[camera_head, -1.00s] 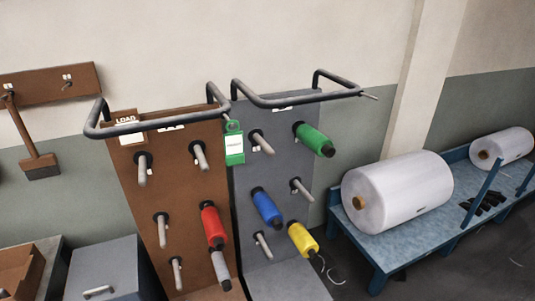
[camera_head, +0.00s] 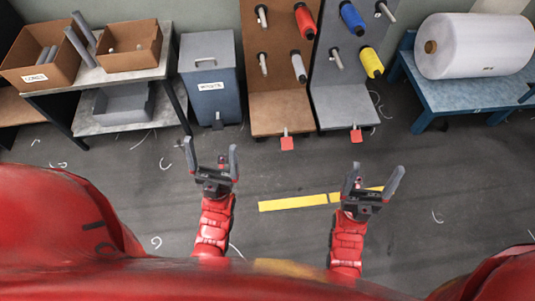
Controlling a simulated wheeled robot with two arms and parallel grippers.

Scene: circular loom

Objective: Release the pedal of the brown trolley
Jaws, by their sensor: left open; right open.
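The brown trolley (camera_head: 281,112) stands against the back wall, with a red bobbin and a grey bobbin on its pegs. Its red pedal (camera_head: 287,143) sticks out at floor level from the front edge of its base. The grey trolley (camera_head: 343,105) stands to its right with its own red pedal (camera_head: 356,135). My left gripper (camera_head: 211,158) is open and empty, in front of and left of the brown trolley. My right gripper (camera_head: 377,177) is open and empty, to the right of the brown trolley's pedal in the picture. Neither gripper touches a pedal.
A grey bin (camera_head: 210,85) stands left of the brown trolley. Further left is a table (camera_head: 107,73) with cardboard boxes. A blue rack (camera_head: 463,93) with a large white roll (camera_head: 475,45) is at right. The floor ahead is mostly clear, with a yellow stripe (camera_head: 293,203) and thread scraps.

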